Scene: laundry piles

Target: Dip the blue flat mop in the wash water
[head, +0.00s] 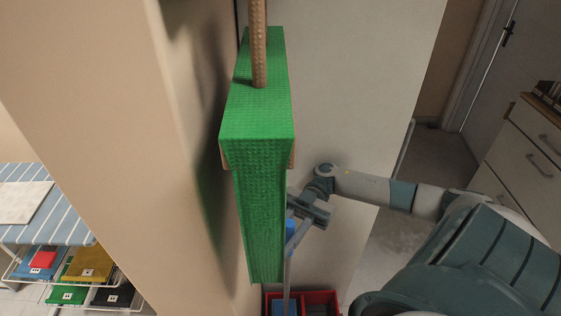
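My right arm reaches in from the right, and its gripper (308,211) is beside the green cloth, which hides part of it. A thin grey pole (291,262) runs from near this gripper down to a red container (320,297) at the bottom edge. Whether the fingers are shut on the pole is not clear. A blue patch (292,228) shows at the cloth's edge below the gripper, and a blue piece (284,307) shows low in the red container. I cannot tell which blue part is the flat mop; no water surface is visible. My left gripper is out of view.
A large green textured cloth (258,125) with a brown rod (259,45) above it blocks the centre. A beige wall or column (130,120) stands left. A shelf with a striped top (60,215) and coloured folded items is at lower left. Drawers (530,150) stand right.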

